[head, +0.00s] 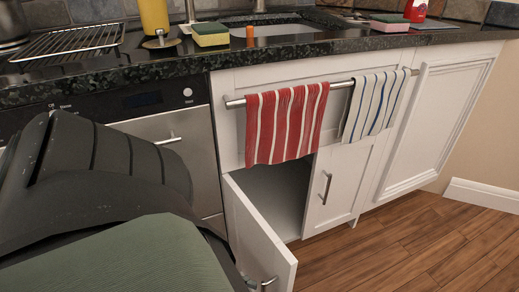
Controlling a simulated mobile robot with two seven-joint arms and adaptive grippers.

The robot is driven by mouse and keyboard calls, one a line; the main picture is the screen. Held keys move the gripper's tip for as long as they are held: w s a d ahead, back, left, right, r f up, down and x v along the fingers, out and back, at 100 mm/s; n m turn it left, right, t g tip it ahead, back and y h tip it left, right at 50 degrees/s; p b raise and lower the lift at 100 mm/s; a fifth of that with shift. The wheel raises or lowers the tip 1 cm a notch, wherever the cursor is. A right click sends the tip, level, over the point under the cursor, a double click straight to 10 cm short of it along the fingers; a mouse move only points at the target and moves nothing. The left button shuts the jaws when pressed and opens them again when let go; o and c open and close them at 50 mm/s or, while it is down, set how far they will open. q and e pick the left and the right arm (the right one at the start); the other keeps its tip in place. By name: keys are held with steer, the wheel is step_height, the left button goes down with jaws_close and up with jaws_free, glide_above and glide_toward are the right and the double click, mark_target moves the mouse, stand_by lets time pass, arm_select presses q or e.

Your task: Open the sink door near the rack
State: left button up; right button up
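The sink cabinet has two white doors under the sink (285,29). The left door (258,238) stands partly open, swung out toward me, and shows a dark empty-looking cabinet interior (275,192). Its metal handle (268,284) is at the bottom edge of the view. The right door (340,180) is closed, with a vertical metal handle (326,188). A wire rack (75,41) lies on the counter at the left. My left arm fills the lower left, near the open door. Neither gripper's fingers can be seen; whether one touches the handle is hidden.
A red striped towel (286,124) and a blue striped towel (375,105) hang on a bar above the doors. A dishwasher (180,137) is left of the cabinet. Sponges, including a green-topped one (210,34), sit on the counter. Wooden floor (430,245) at the right is clear.

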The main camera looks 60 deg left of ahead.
arm_select(q)
steer(key=v, duration=0.7)
stand_by(0.5)
